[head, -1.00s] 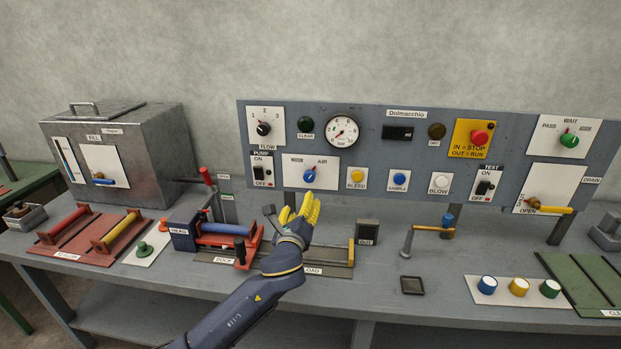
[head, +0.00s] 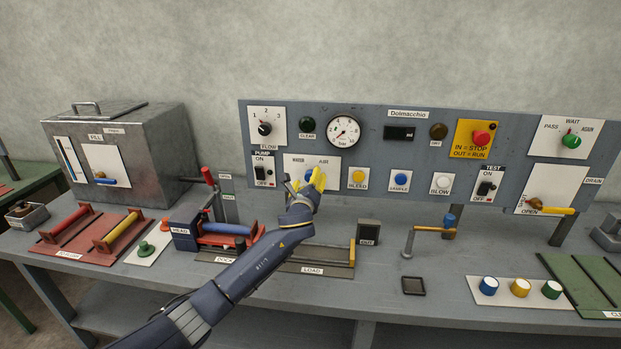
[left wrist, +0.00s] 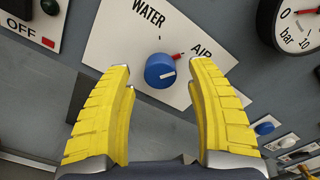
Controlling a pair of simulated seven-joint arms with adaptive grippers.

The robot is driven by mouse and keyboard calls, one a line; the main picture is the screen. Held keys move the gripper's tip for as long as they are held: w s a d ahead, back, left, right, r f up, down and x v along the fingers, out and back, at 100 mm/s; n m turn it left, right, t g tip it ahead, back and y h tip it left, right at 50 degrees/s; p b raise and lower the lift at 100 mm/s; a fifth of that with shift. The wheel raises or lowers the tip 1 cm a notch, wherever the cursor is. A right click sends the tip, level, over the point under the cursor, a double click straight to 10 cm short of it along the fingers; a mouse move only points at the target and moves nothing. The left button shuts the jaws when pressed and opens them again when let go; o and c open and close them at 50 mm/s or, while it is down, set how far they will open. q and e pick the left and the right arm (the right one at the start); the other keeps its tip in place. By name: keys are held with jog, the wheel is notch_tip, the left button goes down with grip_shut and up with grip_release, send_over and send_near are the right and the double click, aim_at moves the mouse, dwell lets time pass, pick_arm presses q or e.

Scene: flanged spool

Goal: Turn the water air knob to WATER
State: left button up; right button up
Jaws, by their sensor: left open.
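In the head view the left gripper (head: 303,184) is in front of the plate and partly hides the knob. My right gripper is in neither view.
The panel also carries a pump switch (head: 262,172), a pressure gauge (head: 343,131) and a yellow BLEED button (head: 357,176).

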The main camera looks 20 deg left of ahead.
pick_arm(q)
jog(key=shift+w+a, duration=0.2)
jog(key=shift+w, duration=1.05)
grip_shut()
